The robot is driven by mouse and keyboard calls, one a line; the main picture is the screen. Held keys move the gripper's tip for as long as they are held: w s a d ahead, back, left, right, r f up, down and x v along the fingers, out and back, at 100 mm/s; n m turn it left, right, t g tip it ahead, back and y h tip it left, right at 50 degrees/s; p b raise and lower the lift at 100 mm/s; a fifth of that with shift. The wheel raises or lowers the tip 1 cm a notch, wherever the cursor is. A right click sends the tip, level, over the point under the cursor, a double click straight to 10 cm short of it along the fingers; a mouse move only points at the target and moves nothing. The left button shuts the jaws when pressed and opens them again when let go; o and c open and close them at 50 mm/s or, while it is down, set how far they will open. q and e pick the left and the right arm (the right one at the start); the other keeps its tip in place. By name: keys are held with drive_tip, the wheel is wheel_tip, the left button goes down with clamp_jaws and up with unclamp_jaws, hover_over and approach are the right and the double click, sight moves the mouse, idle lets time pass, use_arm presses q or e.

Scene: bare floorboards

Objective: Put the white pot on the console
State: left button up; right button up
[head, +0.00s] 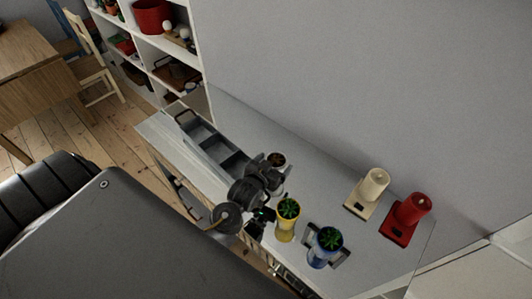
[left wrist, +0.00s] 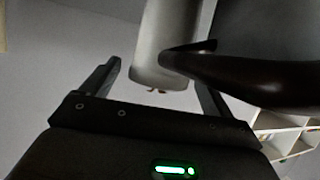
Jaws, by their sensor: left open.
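In the head view a small pot (head: 276,159) with a pale rim and brown contents stands on the console (head: 330,177), behind my left arm's wrist, which hides much of it. I take it for the white pot. My left gripper (head: 261,213) is over the console's front edge, just left of the yellow pot. In the left wrist view my left gripper (left wrist: 158,72) has its fingers spread. A pale rounded body, probably the white pot (left wrist: 165,45), shows between and beyond the fingertips. I cannot tell whether they touch it. My right gripper is not in view.
A grey compartment tray (head: 184,118), a yellow pot (head: 287,222) and a blue pot (head: 324,249) with plants are on the console. A shelf (head: 178,47) stands at the back left.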

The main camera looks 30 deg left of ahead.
use_arm(q)
drive_tip(key=b+v, duration=0.1)
drive_tip(key=v, duration=0.7)
drive_tip(key=shift+s+r, duration=0.1)
drive_tip(key=shift+s, duration=0.15)
